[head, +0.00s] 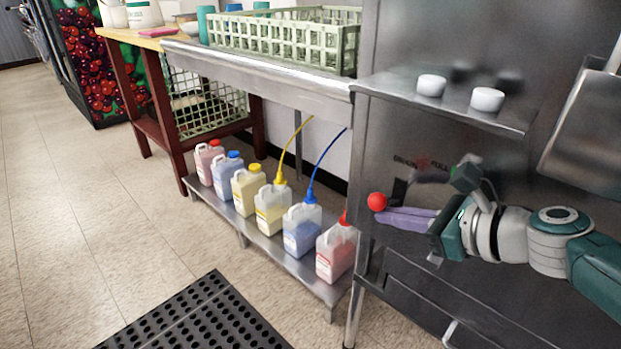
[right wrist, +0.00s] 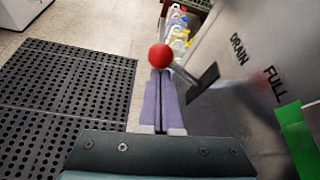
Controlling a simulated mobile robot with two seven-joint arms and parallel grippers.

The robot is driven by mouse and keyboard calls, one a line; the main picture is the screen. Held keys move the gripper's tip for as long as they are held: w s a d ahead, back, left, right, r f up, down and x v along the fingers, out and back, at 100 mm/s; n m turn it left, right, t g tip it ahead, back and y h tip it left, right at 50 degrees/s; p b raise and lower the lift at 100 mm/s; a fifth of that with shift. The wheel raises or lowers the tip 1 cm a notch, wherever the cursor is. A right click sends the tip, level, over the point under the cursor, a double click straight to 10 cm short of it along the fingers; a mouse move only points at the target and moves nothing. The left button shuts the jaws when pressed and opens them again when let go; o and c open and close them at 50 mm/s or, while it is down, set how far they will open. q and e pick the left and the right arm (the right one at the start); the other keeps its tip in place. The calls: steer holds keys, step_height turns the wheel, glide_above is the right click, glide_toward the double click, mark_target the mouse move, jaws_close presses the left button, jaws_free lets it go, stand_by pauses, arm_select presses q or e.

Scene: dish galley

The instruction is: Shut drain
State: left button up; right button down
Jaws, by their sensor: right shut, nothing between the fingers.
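The drain lever ends in a red ball knob (head: 377,201), which stands out from the steel front panel of the machine (head: 400,165). In the right wrist view the red knob (right wrist: 160,56) sits just beyond the fingertips, on a thin rod from a dark plate (right wrist: 203,82). The words DRAIN and FULL are printed on the panel beside it. My right gripper (head: 381,217) is shut and empty, its purple fingers together, with the tips close to the knob. I cannot tell whether they touch it. The right gripper also shows in the right wrist view (right wrist: 160,76). My left gripper is out of view.
A steel shelf (head: 400,96) with two white cups juts out above my right gripper. Several chemical jugs (head: 302,230) stand on a low rack to the left. A green dish rack (head: 280,38) sits on the counter. A black perforated mat (head: 200,318) lies on the floor.

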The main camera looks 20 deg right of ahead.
steer(key=shift+s, duration=0.1)
steer(key=s+d+r+p, duration=0.1)
steer(key=s+d, duration=0.1)
steer(key=s, duration=0.5)
steer(key=s+d+r+p, duration=0.1)
steer(key=s+d, duration=0.2)
steer(key=s, duration=0.5)
steer(key=shift+s+p, duration=0.3)
steer(key=shift+p, duration=0.05)
steer(key=shift+a, duration=0.15)
